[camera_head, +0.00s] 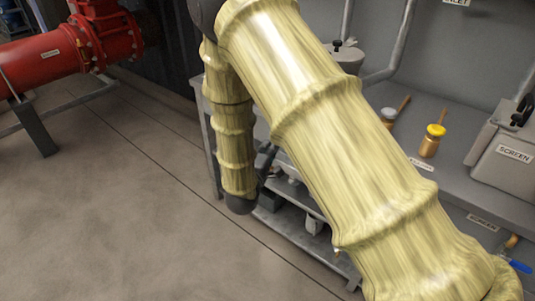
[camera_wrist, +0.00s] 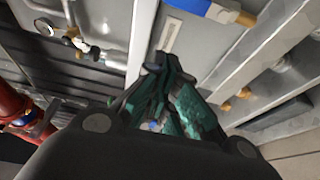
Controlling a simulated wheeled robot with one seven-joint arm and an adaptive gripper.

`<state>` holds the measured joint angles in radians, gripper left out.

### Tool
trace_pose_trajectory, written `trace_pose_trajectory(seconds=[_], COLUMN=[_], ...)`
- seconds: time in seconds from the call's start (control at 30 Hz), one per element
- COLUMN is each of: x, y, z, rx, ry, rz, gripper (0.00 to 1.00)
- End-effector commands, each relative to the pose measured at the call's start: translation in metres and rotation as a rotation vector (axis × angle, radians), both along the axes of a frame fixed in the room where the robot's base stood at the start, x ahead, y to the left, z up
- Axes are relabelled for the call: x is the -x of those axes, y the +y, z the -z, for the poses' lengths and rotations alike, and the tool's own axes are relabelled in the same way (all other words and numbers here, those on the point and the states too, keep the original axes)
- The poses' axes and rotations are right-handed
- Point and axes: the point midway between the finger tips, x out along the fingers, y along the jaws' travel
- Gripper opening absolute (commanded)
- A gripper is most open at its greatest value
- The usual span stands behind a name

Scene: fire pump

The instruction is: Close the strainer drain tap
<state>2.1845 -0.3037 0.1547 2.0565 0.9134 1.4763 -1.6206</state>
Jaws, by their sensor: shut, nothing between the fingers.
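A tap with a blue lever (camera_wrist: 190,6) and a brass end (camera_wrist: 241,16) shows at the top of the wrist view. A blue lever (camera_head: 520,267) with brass beside it (camera_head: 511,242) also shows at the lower right of the head view, partly cut off. No readable label tells which tap is the strainer drain tap. My gripper (camera_wrist: 168,64) has dark and teal fingers, shut and empty. Its tips appear just below the blue lever in the wrist picture, apart from it. In the head view, my sleeved arm hides much of the bench.
A red pipe (camera_head: 50,60) runs at the left. Brass fittings (camera_wrist: 236,98) show right of my fingers. The floor at left is clear.

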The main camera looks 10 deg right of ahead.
Motion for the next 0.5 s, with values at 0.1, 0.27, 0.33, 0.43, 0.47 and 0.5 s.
trace_pose_trajectory(seconds=[0.1, 0.27, 0.33, 0.43, 0.47, 0.5], x=[-0.015, -0.032, -0.039, -0.036, -0.033, -0.029], y=[-0.010, -0.021, -0.025, -0.032, -0.034, -0.037], z=[0.000, 0.000, 0.000, 0.001, 0.000, 0.000], rx=[-0.002, -0.003, -0.002, 0.000, -0.001, -0.001], ry=[-0.001, -0.002, -0.001, 0.002, 0.001, 0.001], rz=[0.002, 0.002, 0.001, 0.001, 0.002, 0.001], gripper=[0.00, 0.00, 0.00, 0.00, 0.00, 0.00])
